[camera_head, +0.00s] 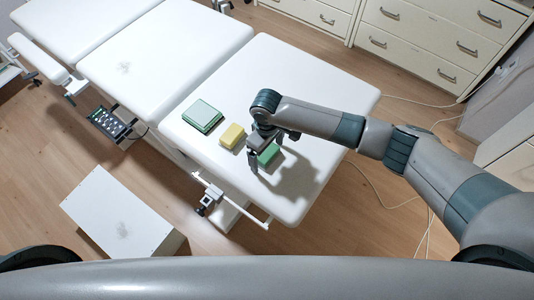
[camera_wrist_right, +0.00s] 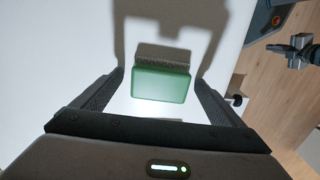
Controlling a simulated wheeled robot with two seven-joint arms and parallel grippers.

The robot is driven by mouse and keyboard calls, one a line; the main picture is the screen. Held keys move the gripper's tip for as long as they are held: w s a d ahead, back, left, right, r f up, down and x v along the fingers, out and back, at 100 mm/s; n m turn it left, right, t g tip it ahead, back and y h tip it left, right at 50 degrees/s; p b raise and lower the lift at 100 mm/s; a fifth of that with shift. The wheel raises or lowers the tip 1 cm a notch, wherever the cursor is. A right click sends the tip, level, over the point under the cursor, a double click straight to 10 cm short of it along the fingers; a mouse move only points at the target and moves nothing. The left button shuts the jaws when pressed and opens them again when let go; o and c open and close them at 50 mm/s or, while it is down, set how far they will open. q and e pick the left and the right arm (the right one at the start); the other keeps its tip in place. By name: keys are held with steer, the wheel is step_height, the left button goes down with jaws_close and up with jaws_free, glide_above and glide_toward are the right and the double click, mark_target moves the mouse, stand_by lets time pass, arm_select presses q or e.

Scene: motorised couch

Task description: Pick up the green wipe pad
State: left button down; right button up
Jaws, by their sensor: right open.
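The green wipe pad (camera_head: 269,153) lies on the white couch top near its front end, partly hidden by my right gripper (camera_head: 266,156). In the right wrist view the green pad (camera_wrist_right: 160,85) shows between the two fingers, with a grey layer along its far side. My right gripper (camera_wrist_right: 159,78) is open, with one finger on each side of the pad and visible gaps to both fingers. I cannot tell exactly how high the fingertips are above the couch. My left gripper is not in view.
A yellow sponge (camera_head: 232,136) lies just left of the right gripper. A larger green box-like item (camera_head: 202,116) lies farther left on the couch (camera_head: 310,88). A white box (camera_head: 118,213) stands on the floor.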

mark_target(267, 153)
steer(key=c, duration=1.1)
steer(key=shift+r, duration=0.1)
steer(key=shift+c, duration=0.2)
steer(key=shift+w+r+b, duration=0.1)
steer(key=shift+r+b, duration=0.35)
steer(key=shift+r, duration=0.3)
steer(key=shift+s+a+r+b, duration=0.15)
steer(key=shift+r+b, duration=0.45)
steer(key=shift+r, duration=0.65)
steer(key=s+r+b, duration=0.2)
steer(key=s+r, duration=0.5)
steer(key=s, duration=0.4)
steer(key=shift+s+a, duration=0.25)
steer(key=shift+a, duration=0.2)
steer(key=shift+o, duration=0.6)
